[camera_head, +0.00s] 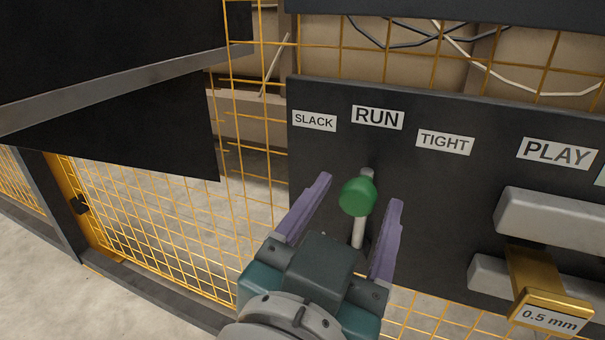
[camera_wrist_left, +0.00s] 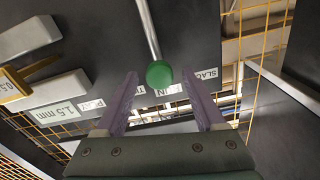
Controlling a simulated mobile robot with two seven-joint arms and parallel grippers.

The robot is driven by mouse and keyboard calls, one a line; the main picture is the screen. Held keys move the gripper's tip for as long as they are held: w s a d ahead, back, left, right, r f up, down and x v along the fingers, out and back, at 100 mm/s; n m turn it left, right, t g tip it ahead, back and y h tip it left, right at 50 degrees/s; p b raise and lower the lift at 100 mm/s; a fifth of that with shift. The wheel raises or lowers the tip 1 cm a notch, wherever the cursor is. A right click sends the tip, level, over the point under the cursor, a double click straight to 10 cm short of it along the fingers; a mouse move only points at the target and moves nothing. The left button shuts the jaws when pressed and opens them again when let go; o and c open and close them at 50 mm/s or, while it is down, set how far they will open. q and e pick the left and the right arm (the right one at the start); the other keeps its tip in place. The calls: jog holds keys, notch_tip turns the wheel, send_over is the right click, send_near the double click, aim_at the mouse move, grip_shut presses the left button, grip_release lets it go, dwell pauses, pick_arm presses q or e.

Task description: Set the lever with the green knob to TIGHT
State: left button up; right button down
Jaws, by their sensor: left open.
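The lever has a round green knob (camera_head: 358,196) on a grey metal rod, in front of a dark panel (camera_head: 440,190). The labels SLACK (camera_head: 314,121), RUN (camera_head: 377,117) and TIGHT (camera_head: 445,142) run left to right above it. The knob stands below RUN, and the lever appears to point towards that label. My left gripper (camera_head: 359,193) is open, with one purple finger on each side of the knob and visible gaps. The left wrist view also shows the knob (camera_wrist_left: 159,74) between the fingertips, apparently not gripped. My right gripper is not in view.
Right of the lever, grey blocks (camera_head: 550,222) and a brass piece tagged 0.5 mm (camera_head: 548,316) project from the panel near a PLAY label (camera_head: 557,153). Yellow mesh fencing (camera_head: 150,230) stands left. A dark overhanging plate (camera_head: 110,120) fills the upper left.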

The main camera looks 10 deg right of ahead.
pick_arm(q)
jog(key=shift+w+d, duration=0.15)
jog(key=shift+w, duration=0.05)
grip_shut()
dwell(0.5)
dwell(0.9)
